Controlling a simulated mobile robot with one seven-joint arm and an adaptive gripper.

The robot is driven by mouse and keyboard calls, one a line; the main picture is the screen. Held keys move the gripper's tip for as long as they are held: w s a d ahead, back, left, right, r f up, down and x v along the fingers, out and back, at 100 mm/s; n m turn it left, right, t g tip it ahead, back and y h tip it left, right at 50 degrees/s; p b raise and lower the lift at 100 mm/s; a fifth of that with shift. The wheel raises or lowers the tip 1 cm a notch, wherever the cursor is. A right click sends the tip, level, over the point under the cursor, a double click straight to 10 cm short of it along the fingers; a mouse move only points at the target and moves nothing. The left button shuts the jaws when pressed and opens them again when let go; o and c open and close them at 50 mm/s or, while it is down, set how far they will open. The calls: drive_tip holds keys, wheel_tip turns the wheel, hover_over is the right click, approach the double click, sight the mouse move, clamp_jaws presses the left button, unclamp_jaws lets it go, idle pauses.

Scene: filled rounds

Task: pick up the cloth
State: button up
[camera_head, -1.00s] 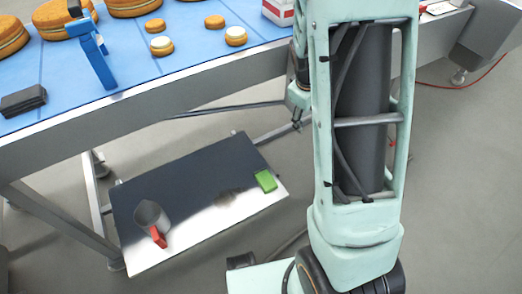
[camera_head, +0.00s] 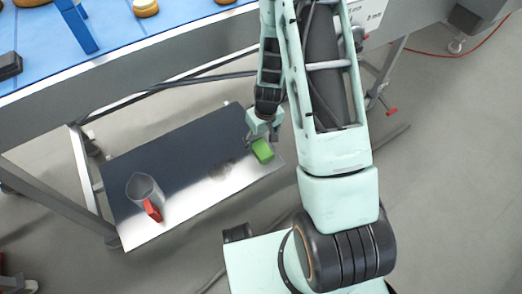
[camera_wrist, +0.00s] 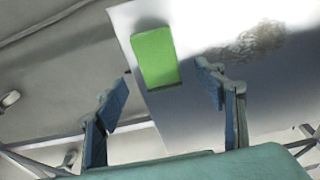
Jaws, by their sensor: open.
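The cloth appears as a small bright green block-like piece (camera_head: 262,151) lying near the right edge of a low metal shelf (camera_head: 190,200). In the wrist view the green cloth (camera_wrist: 155,57) lies ahead of the fingers, near the shelf's edge. My gripper (camera_head: 262,134) is just above and behind the cloth in the head view. In the wrist view its two blue-padded fingers (camera_wrist: 165,84) are spread wide, with the cloth between their lines and nothing held. I cannot tell the exact gap between fingers and cloth.
A grey jug with a red handle (camera_head: 145,188) stands on the shelf's left part. A dark smudge marks the shelf left of the cloth. The blue conveyor (camera_head: 130,22) with its metal side rail overhangs the shelf's back.

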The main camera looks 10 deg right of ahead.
sight(261, 148)
wheel_tip(261, 148, down, 5)
drive_tip(key=shift+w+f+b, duration=0.1)
drive_tip(key=shift+w+b, duration=0.05)
drive_tip(key=shift+b, duration=0.75)
drive_tip(key=c, duration=1.2)
